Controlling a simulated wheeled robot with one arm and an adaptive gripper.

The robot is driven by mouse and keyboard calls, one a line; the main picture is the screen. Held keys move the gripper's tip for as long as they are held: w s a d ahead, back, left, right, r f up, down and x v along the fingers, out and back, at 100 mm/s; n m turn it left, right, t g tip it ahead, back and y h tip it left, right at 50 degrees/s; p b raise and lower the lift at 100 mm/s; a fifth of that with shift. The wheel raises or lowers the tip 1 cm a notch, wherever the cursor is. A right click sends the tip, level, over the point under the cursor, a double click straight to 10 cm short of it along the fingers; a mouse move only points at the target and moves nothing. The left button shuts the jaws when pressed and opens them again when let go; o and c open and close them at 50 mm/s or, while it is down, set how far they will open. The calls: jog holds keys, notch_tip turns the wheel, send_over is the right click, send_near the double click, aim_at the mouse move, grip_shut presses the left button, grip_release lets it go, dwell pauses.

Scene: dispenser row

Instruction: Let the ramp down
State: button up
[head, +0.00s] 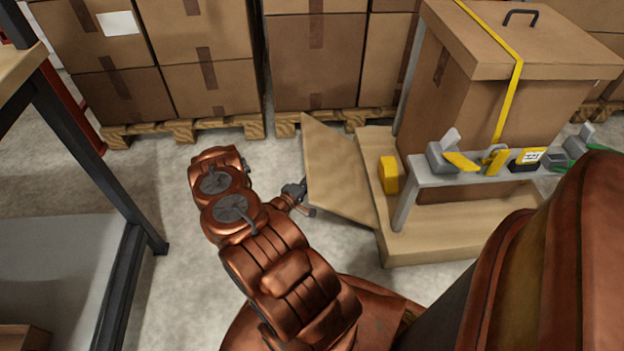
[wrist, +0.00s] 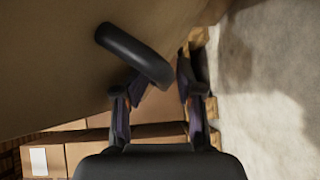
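The ramp (head: 340,172) is a flat tan board along the left edge of a low wooden platform (head: 425,250). It leans outward at a slant, its outer edge off the floor. My gripper (head: 299,190) is at this outer edge, small in the head view. In the wrist view the ramp (wrist: 45,75) fills the upper left, with a thick black handle (wrist: 125,48) on it. My gripper's fingertips (wrist: 165,76) are close together around the handle's lower right end. The handle hides part of the left fingertip, and the gripper looks closed on it.
A big strapped box (head: 480,95) stands on the platform. A grey shelf (head: 480,170) with yellow and green latches and a yellow block (head: 389,175) are beside the ramp. Boxes on pallets (head: 185,130) line the back. A dark rack (head: 95,150) is left. Floor left of the ramp is clear.

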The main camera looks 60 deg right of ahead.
jog(key=shift+a, duration=0.1)
jog(key=v, duration=1.1)
jog(key=shift+w+a, duration=0.15)
jog(key=shift+a, duration=0.3)
jog(key=a+f+b, duration=0.5)
jog(key=a+b, duration=0.2)
jog(key=b, duration=0.1)
jog(key=shift+s+f, duration=0.15)
jog(key=shift+s, duration=0.1)
dwell(0.5)
jog(key=shift+a+b, duration=0.1)
jog(key=shift+b, duration=0.3)
dwell(0.6)
